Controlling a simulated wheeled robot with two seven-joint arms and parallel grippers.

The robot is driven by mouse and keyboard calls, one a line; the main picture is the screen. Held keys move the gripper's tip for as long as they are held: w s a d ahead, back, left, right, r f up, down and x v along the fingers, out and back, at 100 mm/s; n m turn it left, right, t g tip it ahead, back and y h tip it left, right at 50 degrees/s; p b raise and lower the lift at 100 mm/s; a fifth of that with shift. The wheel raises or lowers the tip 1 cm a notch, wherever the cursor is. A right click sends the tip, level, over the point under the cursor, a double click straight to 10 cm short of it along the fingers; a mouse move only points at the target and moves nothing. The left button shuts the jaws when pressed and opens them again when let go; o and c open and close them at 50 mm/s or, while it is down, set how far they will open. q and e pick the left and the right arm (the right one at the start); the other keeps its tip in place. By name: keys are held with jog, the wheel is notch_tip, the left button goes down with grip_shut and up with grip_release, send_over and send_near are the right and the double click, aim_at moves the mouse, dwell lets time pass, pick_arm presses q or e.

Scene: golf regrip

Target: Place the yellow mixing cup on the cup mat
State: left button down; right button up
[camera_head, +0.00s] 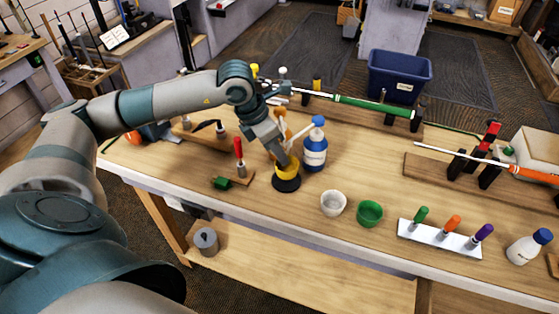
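The yellow mixing cup (290,174) is at the middle of the workbench, upright as far as I can see. It appears to rest on the round black cup mat (287,186), whose dark edge shows around and below it. My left gripper (284,161) comes down from above with its tips at the cup's rim. The fingers are small and partly hidden, so I cannot tell whether they grip the cup or stand open around it. My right gripper is not in view.
A blue bottle with a white label (315,150) stands close behind the cup to the right. A white cup (333,204) and a green cup (370,214) stand to the front right. A red-handled tool (239,158) stands to the left. The bench front is clear.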

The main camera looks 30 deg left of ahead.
aim_at(279, 165)
pick_arm(q)
jog(key=shift+f+p, duration=0.4)
jog(key=shift+p, duration=0.1)
jog(key=shift+f+p, duration=0.55)
jog(key=shift+f, duration=0.8)
jog(key=c, duration=1.9)
grip_release()
jog(key=shift+c, duration=0.2)
jog(key=shift+r, duration=0.15)
